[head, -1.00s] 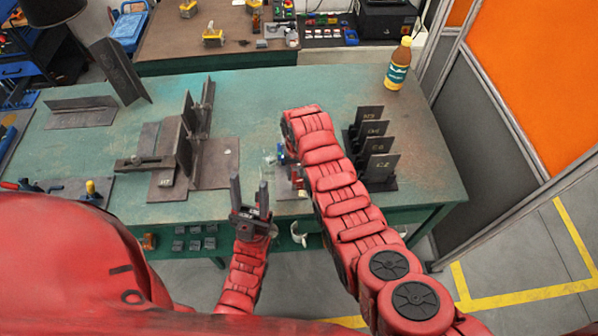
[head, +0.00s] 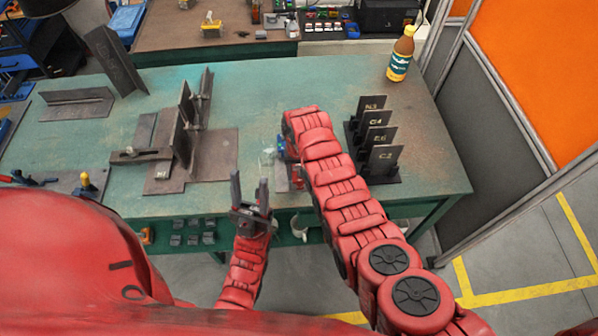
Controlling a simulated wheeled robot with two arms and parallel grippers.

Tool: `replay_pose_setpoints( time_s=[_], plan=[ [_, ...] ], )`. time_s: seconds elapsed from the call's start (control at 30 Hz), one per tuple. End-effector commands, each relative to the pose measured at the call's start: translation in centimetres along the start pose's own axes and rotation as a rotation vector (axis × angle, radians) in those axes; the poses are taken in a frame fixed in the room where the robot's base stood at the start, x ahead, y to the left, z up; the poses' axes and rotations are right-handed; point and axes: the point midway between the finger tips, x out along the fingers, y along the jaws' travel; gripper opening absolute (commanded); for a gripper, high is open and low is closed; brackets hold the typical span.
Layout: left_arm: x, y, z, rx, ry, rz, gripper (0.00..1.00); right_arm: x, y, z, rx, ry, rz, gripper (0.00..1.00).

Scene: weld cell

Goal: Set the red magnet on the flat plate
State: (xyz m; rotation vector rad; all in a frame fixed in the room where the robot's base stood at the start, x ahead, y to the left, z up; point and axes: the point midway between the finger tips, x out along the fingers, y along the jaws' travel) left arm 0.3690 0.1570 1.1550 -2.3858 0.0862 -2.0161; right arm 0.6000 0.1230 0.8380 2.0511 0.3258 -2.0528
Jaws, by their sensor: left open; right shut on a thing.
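My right gripper (head: 284,161) is over the front middle of the green table, mostly hidden by my red arm. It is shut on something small. A bit of red (head: 297,178), likely the red magnet, shows beside the arm; its exact shape and its contact with the jaws are hidden. A small grey flat plate (head: 277,181) lies on the table just under this spot, partly covered by the arm. Whether the red piece touches it, I cannot tell. My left gripper (head: 250,190) is open and empty, pointing up in front of the table's front edge.
Dark steel plates with an upright welded piece (head: 184,125) stand left of centre. A rack of labelled upright plates (head: 383,157) stands right of my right arm. A bottle (head: 401,55) is at the back right. The table's back middle is clear.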

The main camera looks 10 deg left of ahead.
Motion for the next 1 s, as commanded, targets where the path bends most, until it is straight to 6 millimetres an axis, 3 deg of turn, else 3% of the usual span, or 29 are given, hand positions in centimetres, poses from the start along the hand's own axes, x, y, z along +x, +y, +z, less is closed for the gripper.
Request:
replay_pose_setpoints(
  time_s=[0.73, 0.77, 0.93, 1.0],
  plan=[
    [-0.43, 0.02, 0.07, 0.0, 0.0, 0.0, 0.5, 0.36, -0.02, -0.11, 0.0, 0.003, -0.001, 0.0],
    [-0.41, 0.02, 0.07, 0.0, 0.0, 0.0, 0.5, 0.35, -0.02, -0.1, 0.0, 0.003, -0.001, 0.59],
    [-0.38, 0.02, 0.06, 0.0, 0.0, 0.0, 0.5, 0.36, -0.01, -0.06, 0.0, 0.001, 0.0, 0.9],
    [-0.38, 0.02, 0.06, 0.0, 0.0, 0.0, 0.5, 0.38, 0.0, -0.05, 0.0, 0.001, 0.0, 0.92]
  ],
)
